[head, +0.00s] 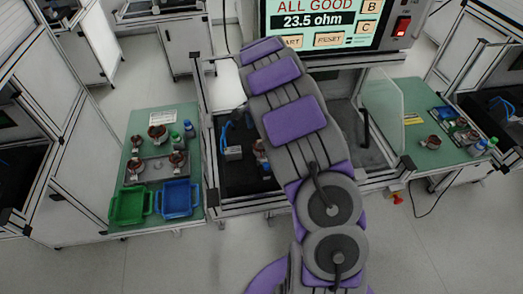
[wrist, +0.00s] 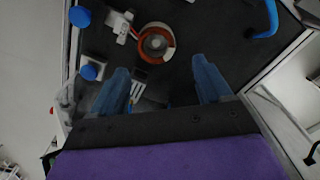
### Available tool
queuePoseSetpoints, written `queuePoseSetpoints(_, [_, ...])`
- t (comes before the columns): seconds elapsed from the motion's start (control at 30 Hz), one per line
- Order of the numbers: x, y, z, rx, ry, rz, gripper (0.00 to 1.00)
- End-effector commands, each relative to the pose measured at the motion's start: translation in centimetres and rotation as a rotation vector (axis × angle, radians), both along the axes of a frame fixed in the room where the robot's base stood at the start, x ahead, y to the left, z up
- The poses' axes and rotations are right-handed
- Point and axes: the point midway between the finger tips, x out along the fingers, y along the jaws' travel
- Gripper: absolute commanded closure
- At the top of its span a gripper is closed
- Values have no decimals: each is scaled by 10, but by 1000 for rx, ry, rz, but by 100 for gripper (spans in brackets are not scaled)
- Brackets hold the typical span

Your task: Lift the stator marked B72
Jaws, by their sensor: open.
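In the head view a stator (head: 260,150) shows partly behind my arm, and my gripper is hidden there. Several more stators (head: 157,132) stand on the left green table, and others (head: 432,142) on the right one; their marks are too small to read.
A test unit (head: 325,20) reads "ALL GOOD" and 23.5 ohm. A white connector block (wrist: 120,25), blue knobs (wrist: 91,70) and a blue hooked part (wrist: 268,20) are near the stator. Green (head: 128,206) and blue (head: 178,200) bins stand on the left table.

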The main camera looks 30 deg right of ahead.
Motion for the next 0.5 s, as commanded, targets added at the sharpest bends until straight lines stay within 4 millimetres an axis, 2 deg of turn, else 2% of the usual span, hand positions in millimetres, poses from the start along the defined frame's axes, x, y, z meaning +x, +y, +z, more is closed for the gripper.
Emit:
queuePoseSetpoints(0.03, [-1,-1,-13,1,5,0,22])
queuePoseSetpoints(0.13, [-2,-5,-31,6,6,0,22])
queuePoseSetpoints(0.33, [-1,-13,-46,13,0,-1,22])
queuePoseSetpoints(0.5, [-5,-8,-62,10,4,-1,22])
